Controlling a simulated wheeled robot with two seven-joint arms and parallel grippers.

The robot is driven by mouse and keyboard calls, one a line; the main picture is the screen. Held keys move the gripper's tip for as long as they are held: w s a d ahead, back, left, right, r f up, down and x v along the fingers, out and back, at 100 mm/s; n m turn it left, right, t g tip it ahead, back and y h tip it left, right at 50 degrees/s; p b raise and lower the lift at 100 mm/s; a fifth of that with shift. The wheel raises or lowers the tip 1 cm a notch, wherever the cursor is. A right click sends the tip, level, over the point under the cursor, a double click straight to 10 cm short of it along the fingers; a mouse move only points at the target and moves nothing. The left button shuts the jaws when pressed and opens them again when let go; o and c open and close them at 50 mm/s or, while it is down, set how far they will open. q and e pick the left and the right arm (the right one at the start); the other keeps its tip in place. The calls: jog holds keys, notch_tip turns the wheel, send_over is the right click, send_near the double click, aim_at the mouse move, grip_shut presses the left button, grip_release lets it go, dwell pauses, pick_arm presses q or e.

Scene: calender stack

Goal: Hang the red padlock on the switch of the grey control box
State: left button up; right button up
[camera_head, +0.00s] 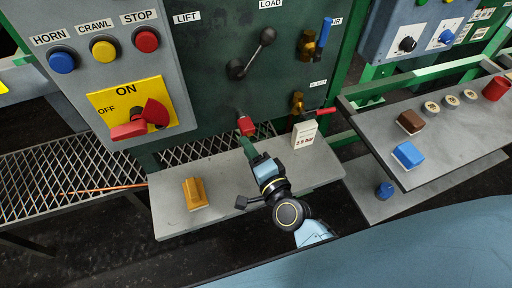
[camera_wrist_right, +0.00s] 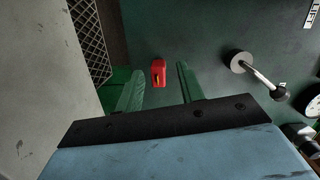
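A small red padlock (camera_head: 249,128) hangs low on the dark green panel in the head view. It also shows in the right wrist view (camera_wrist_right: 158,72), with a yellowish mark on its body. My right gripper (camera_head: 246,146) reaches up just below it. Its green fingers (camera_wrist_right: 160,88) are open and empty, with the padlock framed between and beyond their tips. I cannot tell the remaining gap. The grey control box (camera_head: 85,82) is at the upper left. Its red switch (camera_head: 154,111) sits on a yellow ON/OFF plate (camera_head: 105,97). My left gripper is not in view.
A grey shelf (camera_head: 170,212) below the panel holds a yellow block (camera_head: 195,193) and a white tag-like block (camera_head: 304,134). A black lever (camera_head: 251,54) and brass valves (camera_head: 307,46) stick out of the panel. A bench (camera_head: 440,150) with small items stands right.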

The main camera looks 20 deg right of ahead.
aim_at(247, 129)
jog(key=shift+w+d+f+m+t+h+b, duration=0.15)
jog(key=shift+w+d+m+h, duration=0.3)
jog(key=shift+w, duration=0.9)
jog(key=shift+w+d+f+m+t+h+b, duration=0.15)
jog(key=shift+w+m+h, duration=0.5)
jog(key=shift+w, duration=0.65)
jog(key=shift+w+d+f+m+t+h+b, duration=0.1)
jog(key=shift+w+d+m+h, duration=0.2)
jog(key=shift+w+m, duration=0.8)
jog(key=shift+w+n, duration=0.25)
jog(key=shift+n, duration=0.05)
grip_shut()
